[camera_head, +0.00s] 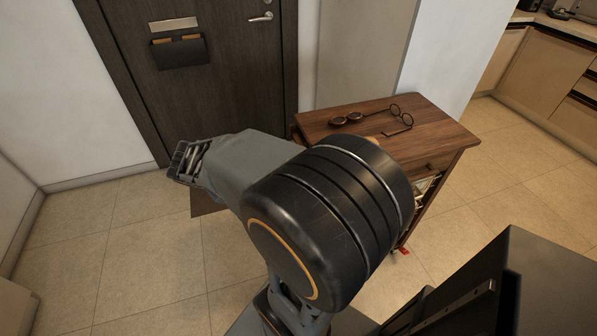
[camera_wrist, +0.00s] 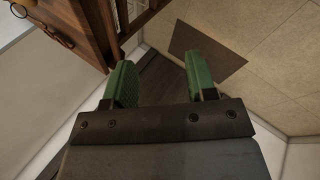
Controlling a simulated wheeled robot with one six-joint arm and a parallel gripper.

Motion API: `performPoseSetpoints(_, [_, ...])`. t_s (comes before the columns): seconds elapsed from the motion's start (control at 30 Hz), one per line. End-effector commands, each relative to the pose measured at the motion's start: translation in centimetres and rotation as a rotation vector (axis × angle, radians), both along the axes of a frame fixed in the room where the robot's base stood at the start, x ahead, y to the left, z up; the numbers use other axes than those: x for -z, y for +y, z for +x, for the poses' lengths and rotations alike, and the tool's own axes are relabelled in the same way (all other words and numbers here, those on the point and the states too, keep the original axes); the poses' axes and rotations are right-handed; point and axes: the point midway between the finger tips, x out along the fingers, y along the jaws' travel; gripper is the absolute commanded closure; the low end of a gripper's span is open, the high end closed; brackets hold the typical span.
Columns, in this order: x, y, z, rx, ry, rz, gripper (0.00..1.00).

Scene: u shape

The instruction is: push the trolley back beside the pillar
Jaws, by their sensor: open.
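The wooden trolley (camera_head: 437,128) stands in front of the white pillar (camera_head: 452,55), right of the dark door. Its top carries sunglasses and thin-framed glasses, and a red wheel part (camera_head: 403,251) shows low down. My arm hides much of its left side. In the wrist view the trolley (camera_wrist: 75,25) fills the upper left corner. My gripper (camera_head: 187,160) is to the left of the trolley, in front of the door and apart from the trolley. The wrist view shows its two green fingers (camera_wrist: 161,78) spread with nothing between them.
The dark door (camera_head: 220,95) has a handle and a letter holder (camera_head: 180,52). A dark mat (camera_wrist: 206,55) lies on the tiled floor. Kitchen cabinets (camera_head: 550,75) stand at the upper right. Floor is clear at left and right of the trolley.

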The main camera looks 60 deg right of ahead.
Motion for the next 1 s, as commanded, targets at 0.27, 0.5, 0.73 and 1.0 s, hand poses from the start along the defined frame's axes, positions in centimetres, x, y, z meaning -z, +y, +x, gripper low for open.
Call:
performPoseSetpoints(0.27, [8.7,-10.6,1.8,0.089,0.159,-0.52,0.48])
performPoseSetpoints(0.5, [10.8,-14.7,3.4,0.066,0.162,-0.742,0.48])
performPoseSetpoints(0.73, [11.3,-17.8,3.0,0.062,0.158,-0.779,0.48])
performPoseSetpoints(1.0, [12.3,-22.8,1.7,0.062,0.159,-0.777,0.48])
